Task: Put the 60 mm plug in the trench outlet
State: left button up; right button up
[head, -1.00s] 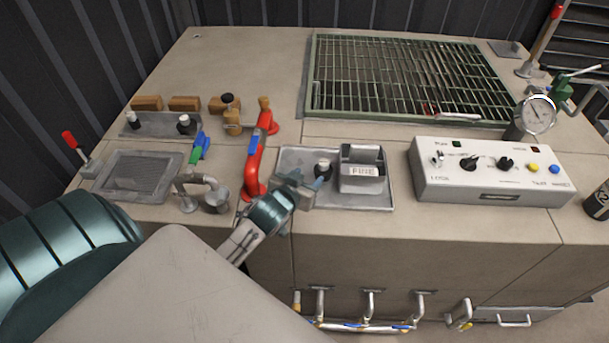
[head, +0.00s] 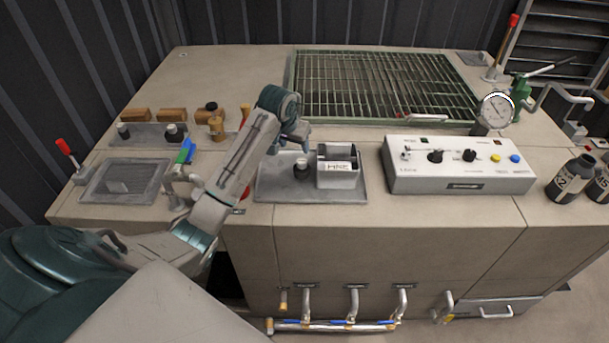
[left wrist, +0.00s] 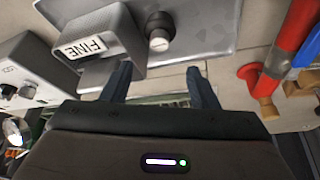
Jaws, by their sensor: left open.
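My left gripper (head: 297,142) is open and empty above the back edge of a grey metal tray (head: 375,193). In the left wrist view its two fingers (left wrist: 157,85) stand apart with nothing between them. A dark plug-like piece (head: 301,168) stands on the tray beside a grey box labelled FINE (head: 338,176). It also shows beyond the fingertips in the left wrist view (left wrist: 158,38). Two similar dark-topped pieces, at left (head: 123,131) and right (head: 174,133), stand on a plate at the left. I cannot read which is 60 mm. I cannot make out the trench outlet.
A green-framed grating (head: 380,85) covers an opening at the back. A white control box (head: 460,167) and a gauge (head: 496,111) stand right of the tray. Red and green-blue handles are close to my left arm. Dark bottles (head: 572,180) stand at far right.

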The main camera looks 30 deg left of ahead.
pick_arm(q)
jog(key=p, duration=0.2)
send_over(301, 161)
jog(key=s, duration=0.2)
jog(key=f, duration=0.5)
jog(key=shift+s+d+f, duration=0.2)
jog(key=shift+d+f, duration=0.05)
jog(key=shift+f, duration=0.05)
jog(key=p+x, duration=0.1)
jog(key=x, duration=0.2)
jog(key=shift+w+f, duration=0.1)
jog(key=shift+f, duration=0.05)
jog(key=shift+w+f, duration=0.25)
jog(key=shift+f, duration=0.3)
jog(key=c, duration=0.9)
grip_shut()
pick_arm(e)
jog(key=a+r, duration=0.1)
jog(key=r, duration=0.2)
jog(key=shift+w+a, duration=0.15)
jog(key=shift+a, duration=0.25)
